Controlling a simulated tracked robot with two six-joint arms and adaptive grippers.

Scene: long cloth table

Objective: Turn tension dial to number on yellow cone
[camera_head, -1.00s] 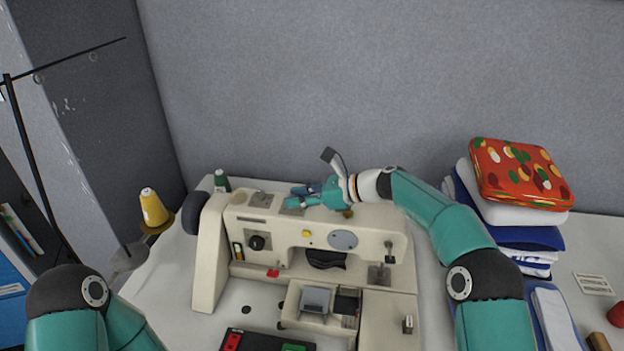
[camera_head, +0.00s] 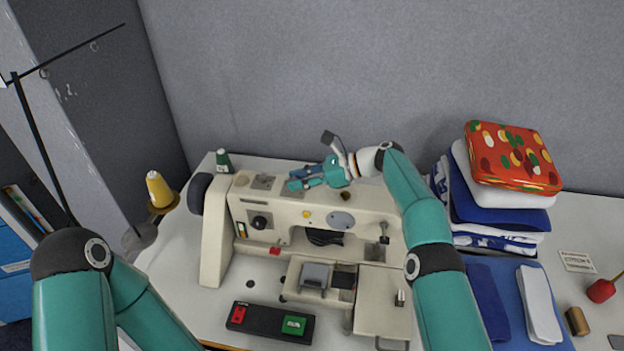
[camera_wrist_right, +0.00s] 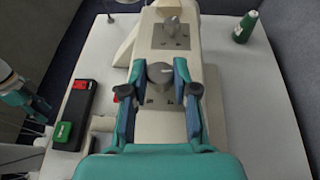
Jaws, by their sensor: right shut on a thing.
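The cream sewing machine (camera_head: 285,206) stands on the white table. In the right wrist view, a grey dial (camera_wrist_right: 160,72) on a plate on its top lies between the two fingers of my right gripper (camera_wrist_right: 160,75), which is shut on it. In the head view my right gripper (camera_head: 300,181) reaches in from the right over the machine top and covers most of that dial. The yellow cone (camera_head: 159,188) stands left of the machine; its number is not legible. My left gripper (camera_wrist_right: 28,103) shows partly at the left of the wrist view, away from the dial, its opening unclear.
Another top dial (camera_wrist_right: 172,26) sits beyond the gripped one. A green thread cone (camera_head: 223,161) stands behind the machine. A red-and-green switch box (camera_head: 270,322) lies in front. Folded cloths with a patterned red bundle (camera_head: 511,157) are at right.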

